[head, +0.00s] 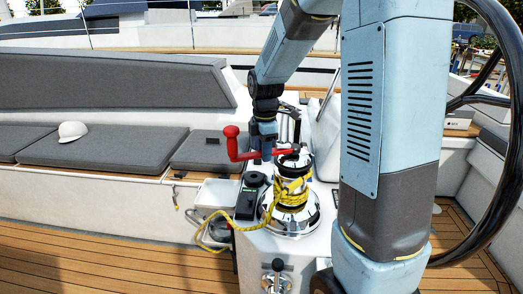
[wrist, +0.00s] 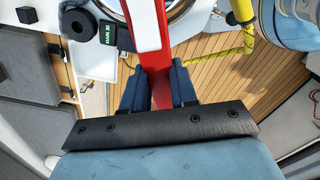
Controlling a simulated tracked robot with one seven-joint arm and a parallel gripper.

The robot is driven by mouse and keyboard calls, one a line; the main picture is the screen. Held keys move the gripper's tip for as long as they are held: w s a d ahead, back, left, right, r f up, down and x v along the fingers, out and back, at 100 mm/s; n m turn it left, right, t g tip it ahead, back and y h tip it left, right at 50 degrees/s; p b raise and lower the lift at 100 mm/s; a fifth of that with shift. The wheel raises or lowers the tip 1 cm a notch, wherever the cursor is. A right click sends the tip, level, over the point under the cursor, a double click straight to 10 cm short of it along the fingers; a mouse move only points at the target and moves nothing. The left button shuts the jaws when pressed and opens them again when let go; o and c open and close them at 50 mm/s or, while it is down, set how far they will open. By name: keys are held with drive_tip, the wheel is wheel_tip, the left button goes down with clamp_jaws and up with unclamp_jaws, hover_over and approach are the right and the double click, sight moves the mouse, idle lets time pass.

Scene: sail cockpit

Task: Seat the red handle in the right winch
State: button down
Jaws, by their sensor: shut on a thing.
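The red handle (head: 232,147) has an upright knob-like grip at its left end and a flat arm running right toward the winch. My gripper (head: 264,152) is shut on the arm of the handle. In the wrist view the red handle (wrist: 146,28) runs up from between the fingers of my gripper (wrist: 159,88). The winch (head: 300,222), with yellow rope around its drum, stands on the white console. The handle's far end is beside or over the winch top; I cannot tell if they touch. In the wrist view the handle partly covers a round metal rim.
Yellow rope (head: 212,240) trails left off the winch. A black device (head: 247,203) stands close to the winch's left. A metal fitting (head: 277,268) is in front. A black steering wheel (head: 497,190) is at right. A white cap (head: 73,131) lies on the grey cushions (head: 95,150).

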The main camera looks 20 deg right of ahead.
drive_tip(key=shift+f, duration=0.3)
idle(0.5)
drive_tip(key=c, duration=0.8)
unclamp_jaws()
drive_tip(key=o, duration=0.5)
drive_tip(key=shift+s, duration=0.1)
drive_tip(key=shift+r, duration=0.15)
drive_tip(key=shift+s+r, duration=0.1)
drive_tip(key=shift+r, duration=4.25)
